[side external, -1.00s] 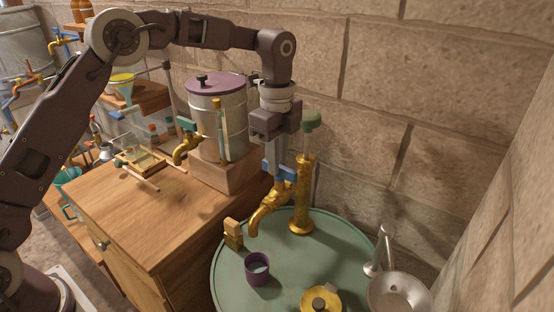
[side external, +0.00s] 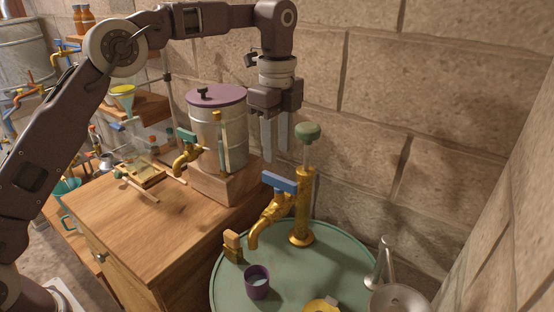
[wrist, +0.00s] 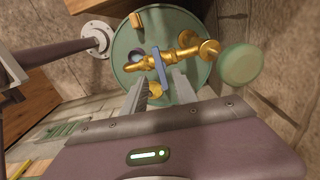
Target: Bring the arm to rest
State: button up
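My gripper (side external: 276,157) hangs pointing down in front of the stone wall, above and behind the brass tap (side external: 271,212). Its two fingers are apart with nothing between them. The tap's blue lever (side external: 279,182) is below the fingertips and clear of them. In the wrist view the fingers (wrist: 160,88) are spread, and the blue lever (wrist: 161,68) shows between and beyond them. The tap joins an upright brass column (side external: 302,212) topped by a green knob (side external: 307,132). A purple cup (side external: 257,284) with pale liquid stands below the spout.
The round green top (side external: 340,260) carries the tap, the cup, a small wooden block (side external: 232,246) and a metal funnel-like dish (side external: 398,300). A metal vessel with a purple lid (side external: 216,96) stands on the wooden cabinet (side external: 130,215), left of my gripper. The wall is close behind.

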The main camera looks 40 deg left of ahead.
jog(key=shift+r, duration=0.1)
jog(key=s+a+r+n+t, duration=0.25)
jog(key=s+r+n, duration=0.25)
jog(key=s, duration=0.4)
jog(key=s+a+r+n+t, duration=0.1)
jog(key=s+a+r+n, duration=0.3)
jog(key=s, duration=0.5)
jog(key=s+f+n+t, duration=0.1)
jog(key=s+f+n, duration=0.1)
jog(key=s+n, duration=0.2)
jog(key=s+a+f+n+t, duration=0.1)
jog(key=s+f+n, duration=0.2)
jog(key=s, duration=0.7)
jog(key=shift+s+n, duration=0.25)
jog(key=shift+n, duration=0.75)
